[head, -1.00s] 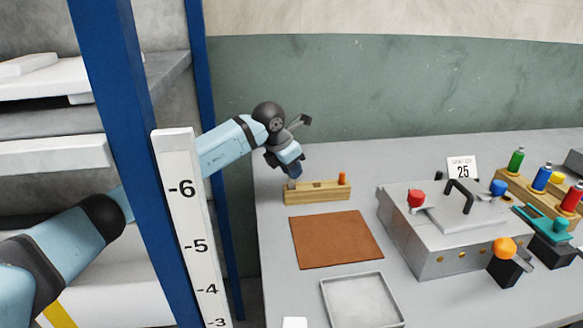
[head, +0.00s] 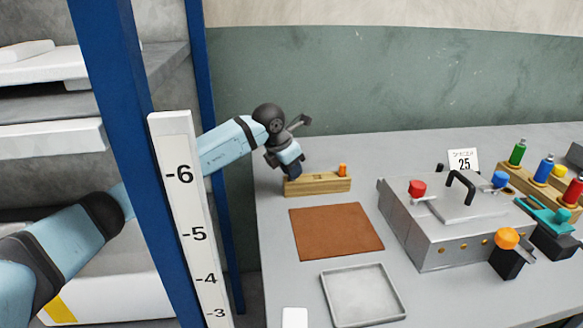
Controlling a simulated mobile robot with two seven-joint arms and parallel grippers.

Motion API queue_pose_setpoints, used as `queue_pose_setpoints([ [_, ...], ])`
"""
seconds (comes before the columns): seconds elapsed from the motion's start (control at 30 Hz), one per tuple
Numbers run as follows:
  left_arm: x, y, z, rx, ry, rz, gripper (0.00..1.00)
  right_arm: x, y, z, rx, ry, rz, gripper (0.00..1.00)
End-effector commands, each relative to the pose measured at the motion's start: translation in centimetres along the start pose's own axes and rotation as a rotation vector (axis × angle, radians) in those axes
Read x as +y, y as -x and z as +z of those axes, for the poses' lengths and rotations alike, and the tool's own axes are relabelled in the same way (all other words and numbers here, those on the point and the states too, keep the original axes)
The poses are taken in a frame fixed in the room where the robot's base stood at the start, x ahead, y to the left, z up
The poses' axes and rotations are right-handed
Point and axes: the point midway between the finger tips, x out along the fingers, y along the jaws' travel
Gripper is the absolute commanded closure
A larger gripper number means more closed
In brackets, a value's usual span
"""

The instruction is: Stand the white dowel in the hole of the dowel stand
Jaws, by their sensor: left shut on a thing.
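The dowel stand (head: 325,186) is a long light-wood block at the back left of the table. A short orange peg (head: 343,170) stands at its right end, and a dark opening shows in the middle of its top. My left gripper (head: 292,173) points down at the stand's left end, its fingers close to or over the top. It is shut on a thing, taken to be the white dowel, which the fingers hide. I cannot tell whether the dowel is in a hole. My right gripper is not in view.
A brown mat (head: 336,232) and a shallow grey tray (head: 363,295) lie in front of the stand. A metal press box (head: 440,232) with a black handle stands to the right. Several coloured bottles stand in a wooden rack (head: 540,194). A blue post (head: 130,130) rises at left.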

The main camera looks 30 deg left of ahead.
Motion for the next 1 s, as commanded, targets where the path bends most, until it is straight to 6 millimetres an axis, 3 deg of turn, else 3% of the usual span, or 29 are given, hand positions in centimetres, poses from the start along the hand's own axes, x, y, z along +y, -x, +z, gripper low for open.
queue_pose_setpoints([
  [0.57, -0.01, -0.80, -0.37, 0.002, 0.000, 0.000, 1.00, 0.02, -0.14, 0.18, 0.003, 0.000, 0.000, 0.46],
  [0.6, -0.01, -0.81, -0.38, 0.002, 0.000, 0.000, 0.72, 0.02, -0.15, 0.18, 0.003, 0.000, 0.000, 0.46],
  [0.7, -0.06, -0.85, -0.39, 0.003, 0.000, -0.001, 0.52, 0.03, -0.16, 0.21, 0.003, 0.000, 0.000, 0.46],
  [1.0, -0.22, -0.98, -0.43, 0.005, -0.002, -0.004, 0.52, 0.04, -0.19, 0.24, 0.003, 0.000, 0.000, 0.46],
])
